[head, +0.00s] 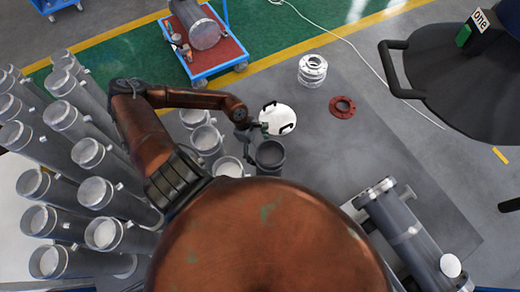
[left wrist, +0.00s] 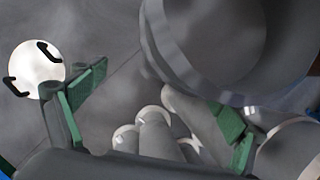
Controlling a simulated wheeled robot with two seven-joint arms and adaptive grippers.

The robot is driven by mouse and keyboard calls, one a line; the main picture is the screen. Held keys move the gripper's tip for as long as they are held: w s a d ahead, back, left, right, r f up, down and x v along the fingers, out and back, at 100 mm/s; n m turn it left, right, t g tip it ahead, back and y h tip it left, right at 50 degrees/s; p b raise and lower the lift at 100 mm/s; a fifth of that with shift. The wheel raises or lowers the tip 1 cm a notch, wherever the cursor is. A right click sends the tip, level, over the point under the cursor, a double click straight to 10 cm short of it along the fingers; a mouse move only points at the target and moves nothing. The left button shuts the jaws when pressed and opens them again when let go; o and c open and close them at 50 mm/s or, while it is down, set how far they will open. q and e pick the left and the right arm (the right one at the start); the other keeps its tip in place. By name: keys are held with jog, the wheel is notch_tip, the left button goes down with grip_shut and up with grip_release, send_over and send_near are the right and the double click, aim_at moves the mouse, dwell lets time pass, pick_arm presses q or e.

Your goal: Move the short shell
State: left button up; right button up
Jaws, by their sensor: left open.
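A short grey open-topped shell (head: 270,157) stands upright on the grey floor mat, just above my orange body in the head view. It fills the upper right of the left wrist view (left wrist: 215,40), close to the camera, with its round rim and hollow inside showing. My left gripper (head: 248,140) is at the upper left side of this shell in the head view. In the left wrist view its two green-padded fingers (left wrist: 158,90) are spread apart with nothing held between them. I cannot tell whether a finger touches the shell. My right gripper is not seen.
Several tall grey cylinders (head: 90,195) crowd the left, and shorter ones (head: 206,138) stand beside my left arm. A white disc with black handles (head: 278,118), a red flange (head: 343,107) and stacked metal rings (head: 312,70) lie beyond. A grey pipe assembly (head: 405,230) lies at right.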

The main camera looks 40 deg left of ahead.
pick_arm(q)
jog(key=v, duration=1.2)
jog(key=shift+s, duration=0.2)
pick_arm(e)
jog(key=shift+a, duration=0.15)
pick_arm(q)
jog(key=shift+w+f, duration=0.1)
notch_tip(320, 180, up, 2)
jog(key=shift+r+p, duration=0.1)
jog(key=shift+p, duration=0.9)
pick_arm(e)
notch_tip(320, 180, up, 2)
pick_arm(q)
jog(key=shift+c, duration=0.6)
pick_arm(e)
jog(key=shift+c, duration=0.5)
